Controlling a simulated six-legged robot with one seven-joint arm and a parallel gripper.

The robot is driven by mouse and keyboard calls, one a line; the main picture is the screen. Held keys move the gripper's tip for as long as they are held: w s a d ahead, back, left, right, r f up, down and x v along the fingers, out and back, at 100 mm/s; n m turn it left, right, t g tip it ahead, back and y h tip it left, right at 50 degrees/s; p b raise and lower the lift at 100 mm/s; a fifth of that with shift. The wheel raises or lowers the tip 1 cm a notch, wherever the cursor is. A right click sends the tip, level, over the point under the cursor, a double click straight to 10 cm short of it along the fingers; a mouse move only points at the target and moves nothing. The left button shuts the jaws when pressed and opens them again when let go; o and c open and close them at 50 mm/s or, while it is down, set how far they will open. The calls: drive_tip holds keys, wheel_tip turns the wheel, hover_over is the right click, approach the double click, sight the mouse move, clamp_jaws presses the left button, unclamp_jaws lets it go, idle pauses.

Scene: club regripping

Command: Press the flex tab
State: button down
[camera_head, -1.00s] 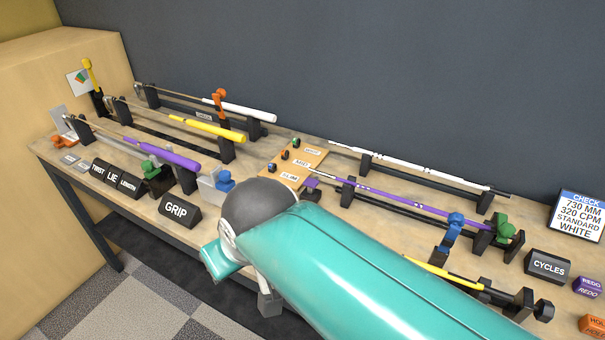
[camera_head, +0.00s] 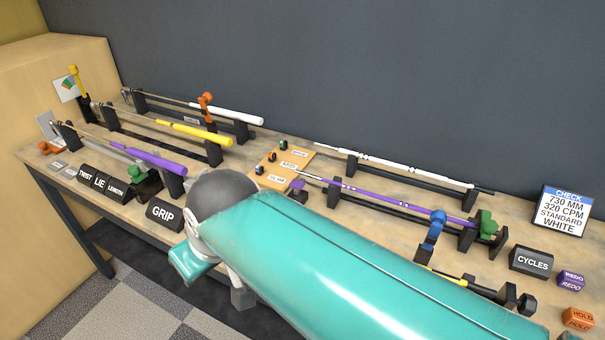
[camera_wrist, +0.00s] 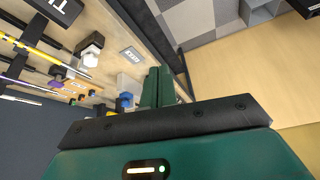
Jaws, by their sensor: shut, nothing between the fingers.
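No tab is marked "flex" in either view, so I cannot tell for sure which is the flex tab. A small purple tab (camera_head: 298,186) stands on a dark block at the left end of the purple shaft (camera_head: 375,199), just beyond my arm in the head view. My gripper (camera_wrist: 158,82) shows in the wrist view with its dark green fingers together and empty. It points past the bench edge, apart from the bench-top objects.
Several clubs on stands fill the bench, including one with a purple grip (camera_head: 155,161). A GRIP block (camera_head: 164,216) stands at the front edge. A CYCLES block (camera_head: 531,261), REDO block (camera_head: 572,280) and CHECK sign (camera_head: 564,211) are at right. A blue piece (camera_wrist: 125,101) lies beside my fingers.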

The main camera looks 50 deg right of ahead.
drive_tip(key=w+d+n+t+y, duration=0.1)
drive_tip(key=w+d, duration=0.4)
drive_tip(key=d, duration=0.8)
drive_tip(key=w+d+n+y, duration=0.15)
drive_tip(key=w+d, duration=0.35)
drive_tip(key=d, duration=0.8)
drive_tip(key=s+d+f+t, duration=0.1)
drive_tip(key=s+d+t, duration=0.1)
drive_tip(key=d, duration=1.2)
drive_tip(key=shift+s, duration=0.3)
drive_tip(key=shift+w+f+n, duration=0.1)
drive_tip(key=shift+n, duration=0.15)
hover_over(294, 179)
drive_tip(key=s, duration=0.3)
drive_tip(key=f, duration=0.4)
drive_tip(key=d+f, duration=0.1)
drive_tip(key=f, duration=0.2)
wheel_tip(294, 179, down, 2)
drive_tip(key=shift+w+f, duration=0.1)
drive_tip(key=shift+f, duration=0.85)
